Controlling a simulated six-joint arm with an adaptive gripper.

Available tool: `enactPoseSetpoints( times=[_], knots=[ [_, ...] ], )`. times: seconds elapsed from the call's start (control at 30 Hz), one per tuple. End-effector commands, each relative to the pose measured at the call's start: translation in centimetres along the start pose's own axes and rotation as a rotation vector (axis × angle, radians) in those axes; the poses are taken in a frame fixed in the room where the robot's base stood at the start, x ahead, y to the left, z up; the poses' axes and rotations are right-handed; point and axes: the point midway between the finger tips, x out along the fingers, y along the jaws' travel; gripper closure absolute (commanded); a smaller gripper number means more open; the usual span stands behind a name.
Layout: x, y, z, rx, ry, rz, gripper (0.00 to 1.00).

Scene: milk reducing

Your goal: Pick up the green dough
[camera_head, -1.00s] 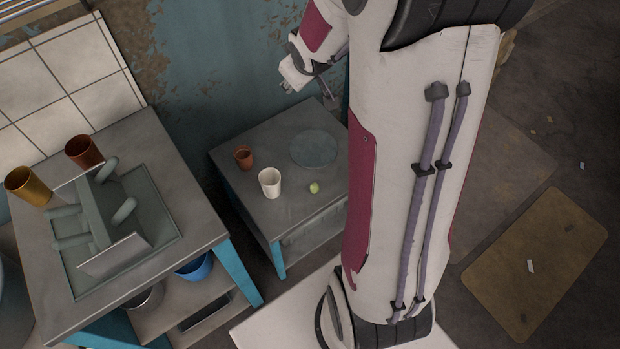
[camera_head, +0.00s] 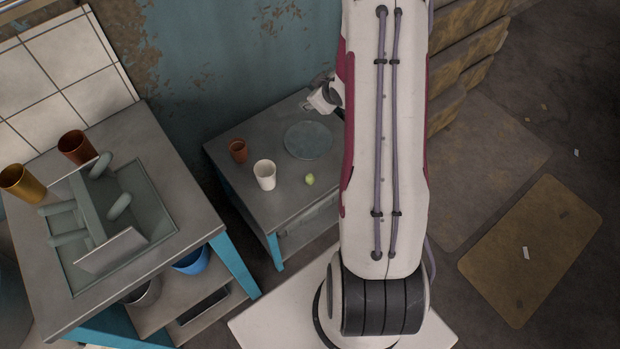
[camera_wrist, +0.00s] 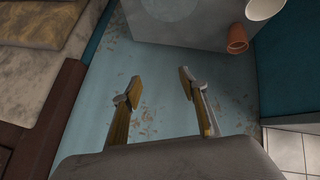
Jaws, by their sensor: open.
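The green dough (camera_head: 309,179) is a small pale-green lump near the front right of the small grey table, in the head view. It lies to the right of a white cup (camera_head: 264,174) and in front of a round grey plate (camera_head: 308,140). I cannot make out the dough in the wrist view. My gripper (camera_wrist: 160,85) is open and empty, with its two yellowish fingers apart over the blue wall side. In the head view the wrist shows by the table's back right corner, past the plate and away from the dough, partly hidden by my arm.
An orange-brown cup (camera_head: 238,150) stands left of the white cup; it also shows in the wrist view (camera_wrist: 237,38). A larger grey table (camera_head: 190,207) at left bears a metal rack and two pots.

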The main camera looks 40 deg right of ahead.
Motion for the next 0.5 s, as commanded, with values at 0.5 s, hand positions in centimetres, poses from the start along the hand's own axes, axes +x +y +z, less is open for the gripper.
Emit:
enactPoseSetpoints(
  times=[0.5],
  knots=[
    [6.1, -2.3, 8.1, 0.03, 0.104, -0.059, 0.57]
  ],
)
